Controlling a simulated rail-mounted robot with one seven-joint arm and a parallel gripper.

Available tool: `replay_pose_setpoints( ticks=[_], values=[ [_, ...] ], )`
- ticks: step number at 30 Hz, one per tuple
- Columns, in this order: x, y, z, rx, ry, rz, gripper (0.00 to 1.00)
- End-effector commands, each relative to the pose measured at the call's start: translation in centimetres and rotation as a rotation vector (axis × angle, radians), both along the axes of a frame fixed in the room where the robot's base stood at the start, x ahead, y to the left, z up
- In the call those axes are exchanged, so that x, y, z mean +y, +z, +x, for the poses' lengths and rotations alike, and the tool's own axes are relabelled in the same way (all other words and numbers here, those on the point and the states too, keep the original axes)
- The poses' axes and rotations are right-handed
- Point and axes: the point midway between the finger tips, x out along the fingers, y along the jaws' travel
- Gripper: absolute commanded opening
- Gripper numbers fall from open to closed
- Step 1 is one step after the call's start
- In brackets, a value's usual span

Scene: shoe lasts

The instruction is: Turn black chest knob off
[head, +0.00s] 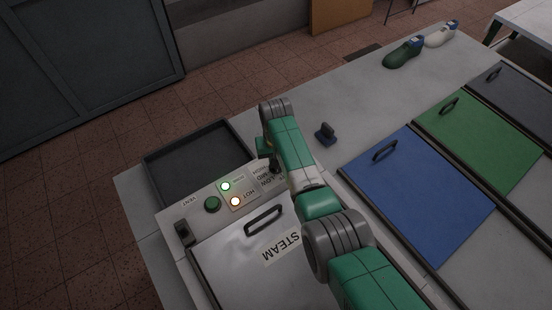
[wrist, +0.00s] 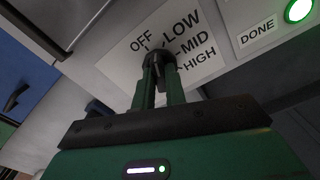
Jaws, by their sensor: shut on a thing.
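The black chest knob (wrist: 155,58) sits on a white dial plate (wrist: 112,68) marked OFF, LOW, MID and HIGH in the wrist view. My gripper (wrist: 160,75) has its two green fingers closed around the knob, one on each side. Which mark the knob points to is hard to tell, since the fingers hide part of it. In the head view my gripper (head: 267,150) is at the back right of the steam chest's panel, and my arm hides much of the knob. The steam chest (head: 225,262) has a closed metal lid with a black handle (head: 264,219).
A dark tray (head: 160,158) lies behind. Blue (head: 415,190) and green (head: 480,130) lids are at right.

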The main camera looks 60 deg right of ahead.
Motion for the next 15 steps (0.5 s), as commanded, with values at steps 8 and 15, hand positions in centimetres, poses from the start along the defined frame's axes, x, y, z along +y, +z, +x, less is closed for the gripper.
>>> replay_pose_setpoints(
  ticks=[8, 15],
  values=[
    [-0.02, 0.12, 0.02, 0.0, 0.211, 0.0, 0.0],
    [-0.03, 0.13, 0.02, -0.001, 0.337, -0.001, 0.0]
  ],
)
